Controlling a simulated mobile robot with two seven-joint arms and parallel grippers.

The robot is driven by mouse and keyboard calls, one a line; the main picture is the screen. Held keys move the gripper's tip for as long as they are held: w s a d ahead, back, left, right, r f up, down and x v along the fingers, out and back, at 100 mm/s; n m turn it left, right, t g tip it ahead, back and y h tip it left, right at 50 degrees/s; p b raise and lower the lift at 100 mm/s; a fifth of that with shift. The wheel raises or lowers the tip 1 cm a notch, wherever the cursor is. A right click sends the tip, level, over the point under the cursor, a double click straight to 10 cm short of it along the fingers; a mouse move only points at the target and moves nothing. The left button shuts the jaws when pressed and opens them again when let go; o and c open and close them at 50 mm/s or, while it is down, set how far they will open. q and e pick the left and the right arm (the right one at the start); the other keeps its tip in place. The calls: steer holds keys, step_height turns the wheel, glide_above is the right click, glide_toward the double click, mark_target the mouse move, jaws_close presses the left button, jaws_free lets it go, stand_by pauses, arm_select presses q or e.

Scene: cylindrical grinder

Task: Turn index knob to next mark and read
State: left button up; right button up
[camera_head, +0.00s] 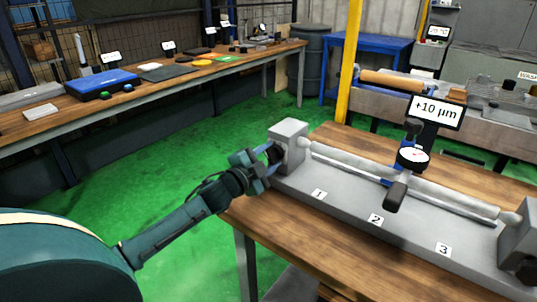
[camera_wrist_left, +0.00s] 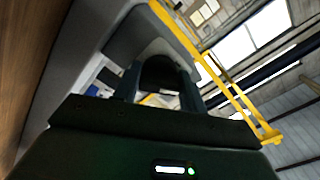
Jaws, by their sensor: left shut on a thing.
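The grey bench fixture (camera_head: 345,205) holds a long pale shaft (camera_head: 350,165) between its two end blocks. My left gripper (camera_head: 264,158) is at the left end block (camera_head: 292,145), shut on the dark round index knob (camera_head: 275,153). In the left wrist view the knob (camera_wrist_left: 162,74) sits between the two fingers, partly hidden. A dial gauge (camera_head: 413,157) with a white face stands over the shaft; its needle is too small to read. The display (camera_head: 437,111) behind it reads "+10 µm". Labels 1 (camera_head: 318,194), 2 (camera_head: 375,219) and 3 (camera_head: 443,250) are on the fixture's front. My right gripper is not in view.
The fixture stands on a wooden table (camera_head: 290,247). A long workbench (camera_head: 150,102) with a blue case (camera_head: 102,84) runs along the back left. A yellow post (camera_head: 349,60) rises behind the table. The green floor (camera_head: 140,160) between them is clear.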

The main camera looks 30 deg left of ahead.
arm_select(q)
steer(key=shift+m, duration=0.9)
steer(key=o, duration=0.9)
steer(key=shift+o, duration=0.2)
steer(key=s+a, duration=0.1)
steer(key=s, duration=1.2)
